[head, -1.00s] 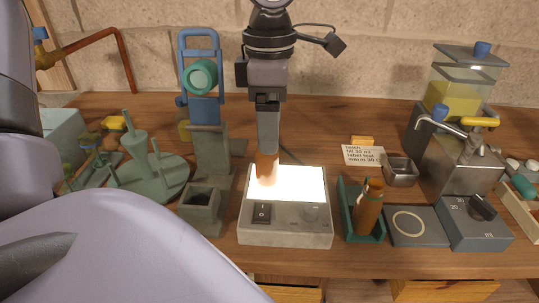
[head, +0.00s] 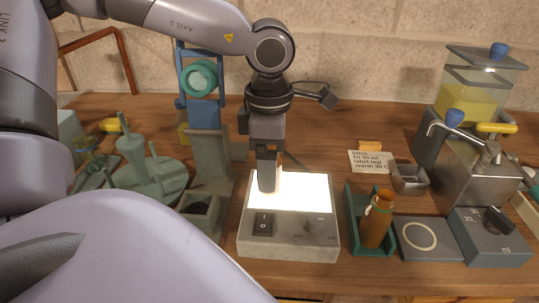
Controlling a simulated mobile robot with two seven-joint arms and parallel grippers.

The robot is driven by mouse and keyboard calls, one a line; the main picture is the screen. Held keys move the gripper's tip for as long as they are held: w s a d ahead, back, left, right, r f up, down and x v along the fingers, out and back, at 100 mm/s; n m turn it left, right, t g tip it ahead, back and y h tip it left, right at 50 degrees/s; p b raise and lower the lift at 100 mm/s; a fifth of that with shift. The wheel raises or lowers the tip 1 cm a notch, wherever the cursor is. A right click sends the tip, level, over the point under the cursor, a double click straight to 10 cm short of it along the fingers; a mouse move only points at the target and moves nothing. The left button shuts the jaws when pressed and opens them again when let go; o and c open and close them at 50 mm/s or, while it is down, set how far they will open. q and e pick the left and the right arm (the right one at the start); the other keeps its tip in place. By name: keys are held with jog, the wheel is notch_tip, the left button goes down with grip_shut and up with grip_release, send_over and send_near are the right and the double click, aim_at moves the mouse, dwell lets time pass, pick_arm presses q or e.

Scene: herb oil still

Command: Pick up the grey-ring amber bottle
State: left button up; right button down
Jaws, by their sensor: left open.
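An amber bottle (head: 376,228) stands tilted in a dark green tray (head: 353,222) right of the light box; a pale ring shows around its neck, its colour hard to tell. My left gripper (head: 268,184) points down over the back left of the lit panel. It is open, seen edge-on, well left of the bottle and apart from it. No amber shows at its fingers now; anything behind them is hidden. My right gripper is not in view.
The light box (head: 289,232) has a bright panel and a switch. Right of the tray are a scale with a ring mark (head: 421,238), a dial box (head: 489,236) and a metal dispenser (head: 474,176). Green stands (head: 150,174) and a square cup (head: 201,207) are at left.

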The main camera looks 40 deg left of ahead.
pick_arm(q)
jog(key=c, duration=1.2)
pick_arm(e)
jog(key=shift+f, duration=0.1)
pick_arm(q)
jog(key=shift+r, duration=0.15)
